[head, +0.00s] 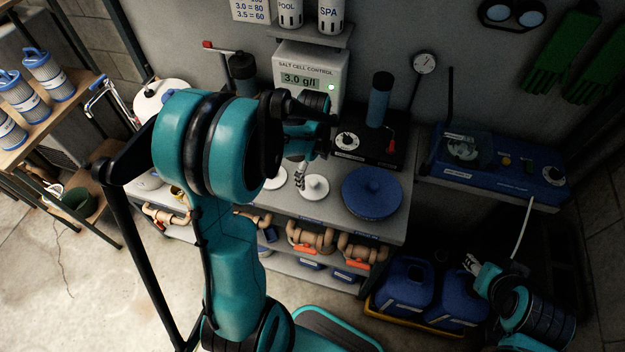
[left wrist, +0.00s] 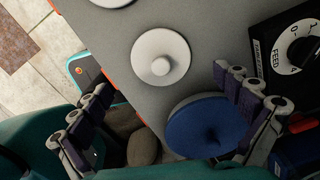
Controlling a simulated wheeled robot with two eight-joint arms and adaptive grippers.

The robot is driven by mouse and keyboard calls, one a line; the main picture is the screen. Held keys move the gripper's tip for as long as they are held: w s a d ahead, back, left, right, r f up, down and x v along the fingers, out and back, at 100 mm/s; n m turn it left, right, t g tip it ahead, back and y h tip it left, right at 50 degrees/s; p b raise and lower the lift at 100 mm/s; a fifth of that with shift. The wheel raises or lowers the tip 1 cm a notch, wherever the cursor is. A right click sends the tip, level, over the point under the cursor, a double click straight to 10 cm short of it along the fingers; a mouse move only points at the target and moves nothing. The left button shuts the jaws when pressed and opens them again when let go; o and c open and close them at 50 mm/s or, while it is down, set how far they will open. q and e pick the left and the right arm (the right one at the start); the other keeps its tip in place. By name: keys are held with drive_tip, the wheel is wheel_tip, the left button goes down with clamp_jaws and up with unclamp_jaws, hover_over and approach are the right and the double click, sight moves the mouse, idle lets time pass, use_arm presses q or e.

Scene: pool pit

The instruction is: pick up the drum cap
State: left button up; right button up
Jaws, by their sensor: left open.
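A large blue round lid with a centre knob (head: 372,192) lies on the grey bench; it also shows in the left wrist view (left wrist: 200,126). A white round cap with a raised knob (head: 316,188) lies left of it, and it shows in the left wrist view (left wrist: 160,56). I cannot tell for certain which is the drum cap. My left gripper (head: 301,172) is open and empty above the bench, its fingers spread in the left wrist view (left wrist: 160,88), near the white cap and blue lid. My right gripper (head: 471,263) is low at the right, by the blue jugs.
Another white disc (head: 273,178) lies left on the bench. A black feeder (head: 368,148) with a blue cylinder and a red lever stands behind the blue lid. Pipe fittings (head: 310,238) fill the shelf below. Blue jugs (head: 405,283) stand in a yellow tray on the floor.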

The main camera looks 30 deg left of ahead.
sight(314, 182)
use_arm(q)
wheel_tip(314, 182, down, 6)
drive_tip(key=shift+d+b, duration=0.15)
drive_tip(key=shift+b, duration=0.8)
drive_tip(key=c, duration=1.4)
drive_tip(key=shift+s, duration=0.1)
drive_tip(key=shift+c, duration=0.9)
drive_tip(key=shift+d, duration=0.1)
